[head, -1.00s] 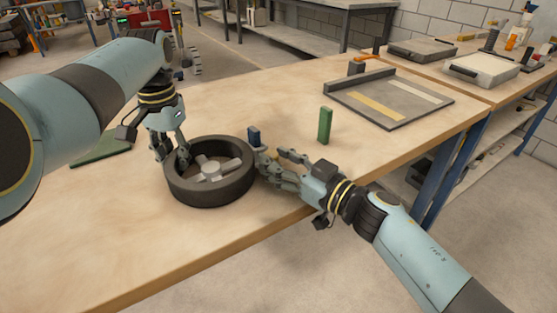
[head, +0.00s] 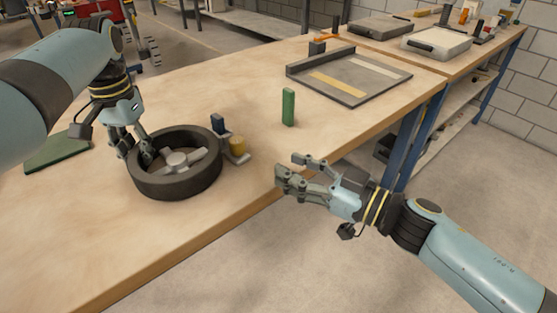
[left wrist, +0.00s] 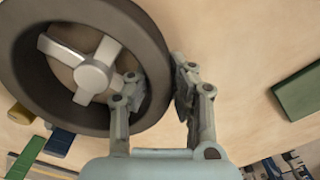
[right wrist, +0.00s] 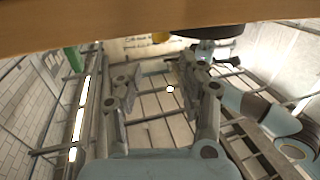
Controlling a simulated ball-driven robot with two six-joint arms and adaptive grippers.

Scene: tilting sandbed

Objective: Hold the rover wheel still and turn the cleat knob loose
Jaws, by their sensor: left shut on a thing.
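The rover wheel (head: 196,180) is a dark ring with light grey spokes, lying flat on the workbench. My left gripper (head: 133,150) is shut on the wheel's rim at its left side. In the left wrist view, one finger is inside the rim and one outside the wheel (left wrist: 150,45). The yellow cleat knob (head: 238,145) stands on a small grey bracket beside the wheel's right side; it also shows in the left wrist view (left wrist: 21,113). My right gripper (head: 287,171) is open and empty, right of the knob near the bench's front edge, apart from it.
A blue block (head: 217,123) stands behind the knob. A green upright block (head: 288,107) stands further right. A grey tray (head: 350,92) lies at the back right, and a dark green slab (head: 57,150) lies at the left. The bench front (head: 110,270) is clear.

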